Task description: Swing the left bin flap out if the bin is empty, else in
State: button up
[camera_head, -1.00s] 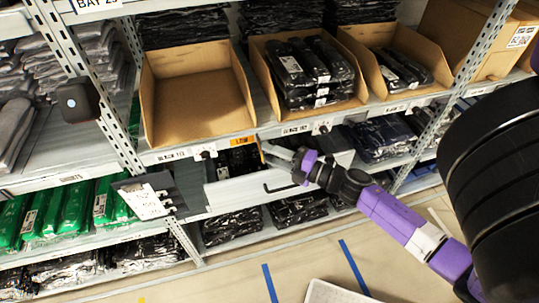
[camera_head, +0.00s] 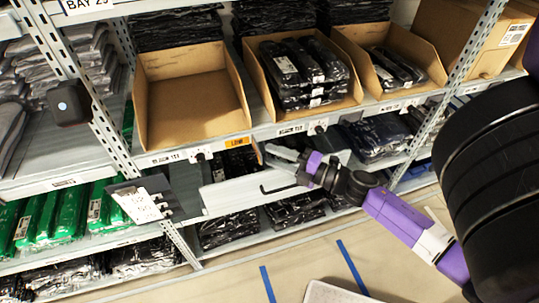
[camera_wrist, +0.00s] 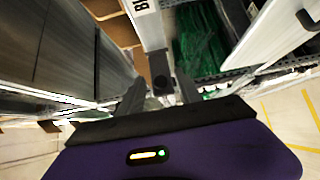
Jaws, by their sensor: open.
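The left cardboard bin (camera_head: 192,106) is open at the front and empty, with its brown floor bare. Below its right front, an orange flap marked LOW (camera_head: 238,142) shows its face at the shelf edge. My gripper (camera_head: 262,152) is just right of this flap in the head view; I cannot tell if it touches. In the wrist view the two fingers of my gripper (camera_wrist: 160,95) are apart, with a dark round knob (camera_wrist: 160,82) on the shelf edge between and beyond them. The flap is not clearly seen in the wrist view.
The middle bin (camera_head: 258,98) and right bin (camera_head: 352,55) hold dark bagged garments. A sign plate (camera_head: 140,203) sticks out at lower left. Metal uprights (camera_head: 100,125) flank the bay. A pale panel with a dark handle (camera_head: 240,190) lies below my gripper.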

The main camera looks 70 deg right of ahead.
jog(key=s, duration=0.2)
jog(key=s+b, duration=0.1)
jog(key=s, duration=0.2)
jog(key=shift+s+a, duration=0.3)
jog(key=shift+s, duration=0.05)
